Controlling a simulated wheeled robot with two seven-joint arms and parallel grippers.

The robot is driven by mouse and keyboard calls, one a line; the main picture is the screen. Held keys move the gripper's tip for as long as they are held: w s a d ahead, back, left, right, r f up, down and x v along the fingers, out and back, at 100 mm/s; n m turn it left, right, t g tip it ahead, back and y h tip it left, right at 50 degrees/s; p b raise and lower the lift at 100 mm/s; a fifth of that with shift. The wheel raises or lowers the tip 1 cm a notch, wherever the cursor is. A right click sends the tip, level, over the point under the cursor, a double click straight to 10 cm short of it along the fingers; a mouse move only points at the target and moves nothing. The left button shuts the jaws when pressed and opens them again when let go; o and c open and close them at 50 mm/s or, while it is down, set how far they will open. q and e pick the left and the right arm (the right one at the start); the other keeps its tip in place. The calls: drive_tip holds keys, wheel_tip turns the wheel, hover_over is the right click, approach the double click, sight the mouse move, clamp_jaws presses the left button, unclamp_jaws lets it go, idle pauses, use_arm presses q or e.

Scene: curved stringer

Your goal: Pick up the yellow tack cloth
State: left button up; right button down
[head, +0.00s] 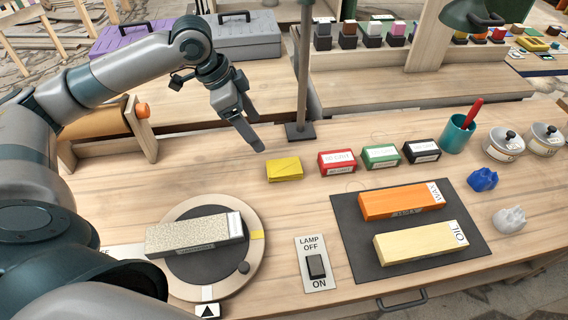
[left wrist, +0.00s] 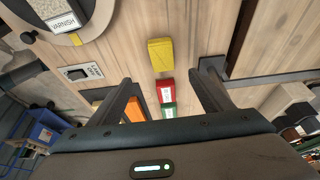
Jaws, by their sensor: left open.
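The yellow tack cloth (head: 284,169) is a small flat folded yellow block lying on the wooden bench, left of the red block. My left gripper (head: 256,146) is above the bench, just behind and to the left of the cloth in the head view, and apart from it. In the left wrist view the yellow tack cloth (left wrist: 161,53) lies beyond the fingertips, near the middle. My left gripper (left wrist: 163,90) is open with nothing between its fingers. My right gripper is not in view.
Red (head: 337,162), green (head: 381,157) and black (head: 421,151) blocks stand right of the cloth. A lamp post (head: 303,75) rises behind it. A round turntable (head: 254,262) with a speckled block and a lamp switch plate (head: 316,270) are in front. A dark mat (head: 354,243) holds orange and yellow blocks.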

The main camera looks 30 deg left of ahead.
use_arm(q)
drive_tip(key=p, duration=0.2)
hover_over(275, 169)
wheel_tip(275, 169, down, 11)
drive_tip(key=shift+s+a+r, duration=0.1)
drive_tip(key=shift+a+r, duration=0.05)
drive_tip(key=shift+r, duration=0.05)
drive_tip(key=shift+f, duration=0.35)
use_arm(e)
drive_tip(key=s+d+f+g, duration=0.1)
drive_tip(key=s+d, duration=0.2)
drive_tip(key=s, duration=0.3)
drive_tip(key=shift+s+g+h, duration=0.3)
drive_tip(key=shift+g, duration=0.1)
use_arm(q)
drive_tip(key=shift+f, duration=0.1)
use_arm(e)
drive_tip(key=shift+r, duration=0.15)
